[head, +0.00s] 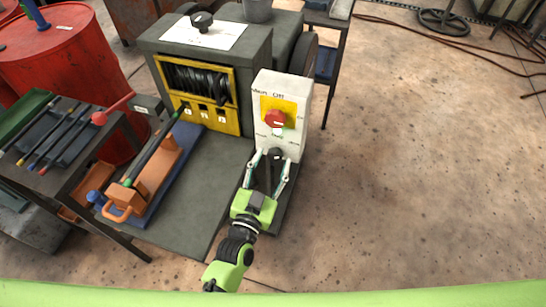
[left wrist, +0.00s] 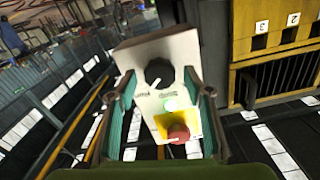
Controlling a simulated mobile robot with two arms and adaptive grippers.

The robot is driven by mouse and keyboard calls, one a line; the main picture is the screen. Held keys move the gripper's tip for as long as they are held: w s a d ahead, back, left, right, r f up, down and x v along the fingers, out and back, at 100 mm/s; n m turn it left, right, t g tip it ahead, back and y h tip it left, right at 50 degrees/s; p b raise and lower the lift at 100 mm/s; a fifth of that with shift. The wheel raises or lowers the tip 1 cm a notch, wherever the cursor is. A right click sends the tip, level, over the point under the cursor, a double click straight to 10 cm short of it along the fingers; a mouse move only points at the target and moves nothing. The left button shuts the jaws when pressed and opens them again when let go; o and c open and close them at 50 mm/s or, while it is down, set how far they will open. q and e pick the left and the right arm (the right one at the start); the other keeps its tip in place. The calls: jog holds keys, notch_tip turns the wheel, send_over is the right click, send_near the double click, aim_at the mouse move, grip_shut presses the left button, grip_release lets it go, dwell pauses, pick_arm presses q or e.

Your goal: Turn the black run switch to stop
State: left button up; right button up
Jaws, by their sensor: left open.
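The black run switch (head: 275,155) is a round knob low on the front of a white control box (head: 291,88). In the left wrist view the knob (left wrist: 158,72) has a white pointer line slanting to the lower left of the picture, with small labels too blurred to read. My left gripper (head: 271,157) is open, its fingertips on either side of the knob; I cannot tell whether they touch it. In the left wrist view the gripper's fingers (left wrist: 159,76) frame the knob. My right gripper is not in view.
On the same box sit a red main switch (head: 275,119) on a yellow plate and a lit green lamp (head: 278,132). The grey machine (head: 205,60) with a yellow frame stands left of the box. A red drum (head: 55,55) is at far left.

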pick_arm(q)
jog(key=shift+w+d, duration=0.2)
jog(key=shift+w, duration=0.45)
jog(key=c, duration=1.1)
